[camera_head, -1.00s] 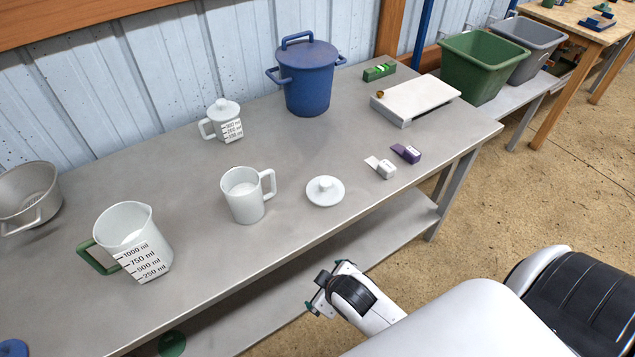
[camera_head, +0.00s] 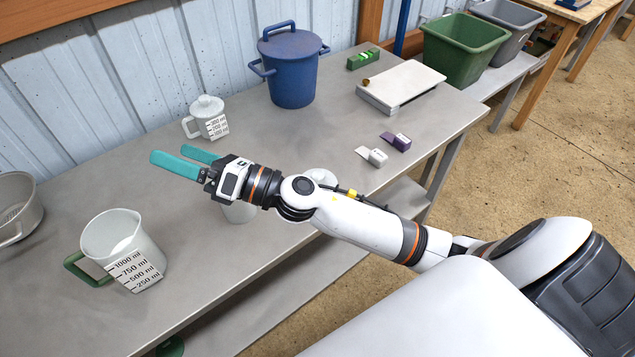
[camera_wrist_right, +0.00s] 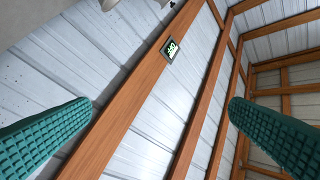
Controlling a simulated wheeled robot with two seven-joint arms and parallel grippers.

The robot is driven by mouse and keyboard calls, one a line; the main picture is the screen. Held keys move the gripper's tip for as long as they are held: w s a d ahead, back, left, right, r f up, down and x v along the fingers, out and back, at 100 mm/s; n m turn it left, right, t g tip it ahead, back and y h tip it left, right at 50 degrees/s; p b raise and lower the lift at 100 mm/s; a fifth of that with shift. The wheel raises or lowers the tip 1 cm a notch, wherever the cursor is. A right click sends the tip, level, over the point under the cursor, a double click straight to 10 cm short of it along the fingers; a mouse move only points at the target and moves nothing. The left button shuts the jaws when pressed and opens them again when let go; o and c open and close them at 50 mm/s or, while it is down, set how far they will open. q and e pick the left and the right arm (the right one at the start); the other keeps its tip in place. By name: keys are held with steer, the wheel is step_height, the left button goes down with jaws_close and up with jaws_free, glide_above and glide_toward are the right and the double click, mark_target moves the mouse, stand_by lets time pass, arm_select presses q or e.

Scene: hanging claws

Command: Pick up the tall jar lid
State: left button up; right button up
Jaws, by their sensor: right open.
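A round white lid (camera_head: 323,175) lies on the grey table, mostly hidden behind my right arm; only its upper part shows in the head view. A white handled jar (camera_head: 240,213) stands left of it, largely covered by my right gripper and wrist. My right gripper (camera_head: 167,154) is open and empty, with teal fingers pointing left, past the jar and above the table. In the right wrist view the two fingers (camera_wrist_right: 162,106) are wide apart, with only wall and beams between them. My left gripper is not in view.
A metal strainer (camera_head: 18,212) is at the far left.

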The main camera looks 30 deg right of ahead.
steer(key=a+n+g+y, duration=0.3)
steer(key=n+g, duration=0.3)
steer(key=n, duration=0.3)
steer(key=n+g+h, duration=1)
steer(key=n+h, duration=0.8)
glide_above(318, 175)
step_height(318, 175, down, 12)
step_height(318, 175, down, 6)
steer(key=shift+w+d+r+p, duration=0.1)
steer(key=shift+w+r+p, duration=0.1)
steer(key=shift+p, duration=0.25)
steer(key=shift+s+f+p, duration=0.15)
steer(key=shift+f+p, duration=0.45)
steer(key=shift+f, duration=2.1)
steer(key=c, duration=0.7)
